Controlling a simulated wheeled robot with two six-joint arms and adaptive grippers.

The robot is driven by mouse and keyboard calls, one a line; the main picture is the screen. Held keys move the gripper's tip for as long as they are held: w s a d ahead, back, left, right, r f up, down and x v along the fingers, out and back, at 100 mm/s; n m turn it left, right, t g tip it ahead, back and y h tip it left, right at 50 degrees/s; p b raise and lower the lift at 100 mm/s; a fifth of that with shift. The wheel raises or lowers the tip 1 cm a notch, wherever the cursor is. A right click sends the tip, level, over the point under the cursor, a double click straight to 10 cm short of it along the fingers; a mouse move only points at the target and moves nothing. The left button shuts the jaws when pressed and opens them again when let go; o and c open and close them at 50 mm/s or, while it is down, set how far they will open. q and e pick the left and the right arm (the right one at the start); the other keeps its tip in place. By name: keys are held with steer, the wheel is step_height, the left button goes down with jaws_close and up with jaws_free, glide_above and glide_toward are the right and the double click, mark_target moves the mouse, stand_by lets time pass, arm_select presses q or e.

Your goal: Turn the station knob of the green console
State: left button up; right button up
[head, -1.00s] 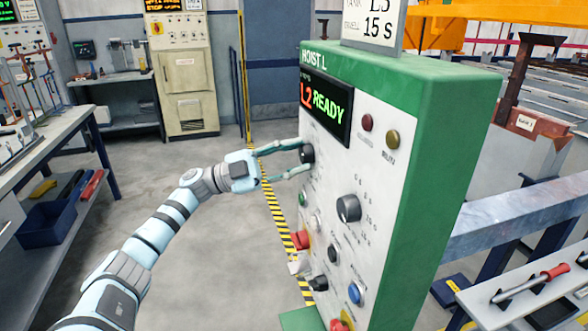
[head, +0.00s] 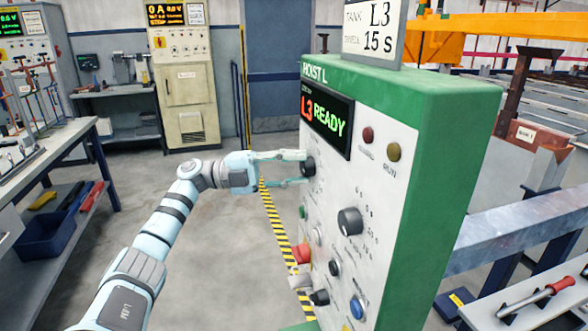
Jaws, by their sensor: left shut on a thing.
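The green console (head: 445,140) labelled HOIST L stands right of centre, its pale panel facing left. Its display (head: 325,120) reads "L3 READY". The black station knob (head: 308,167) sits below the display near the panel's left edge. My left gripper (head: 304,168) reaches in from the left and is shut on this knob, a finger above and a finger below it. The fingers partly hide the knob. A sign (head: 372,32) on top of the console reads "TANK L3" and "15 s". My right gripper is not in view.
A larger black dial (head: 350,221), a red button (head: 301,253), a blue button (head: 356,307) and other controls lie lower on the panel. A workbench (head: 40,160) stands at the left. A steel rail (head: 510,235) runs right of the console. The floor at centre left is clear.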

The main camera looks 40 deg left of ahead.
arm_select(q)
steer(key=o, duration=1.2)
steer(key=shift+w, duration=0.1)
steer(key=shift+c, duration=0.2)
steer(key=v, duration=1.2)
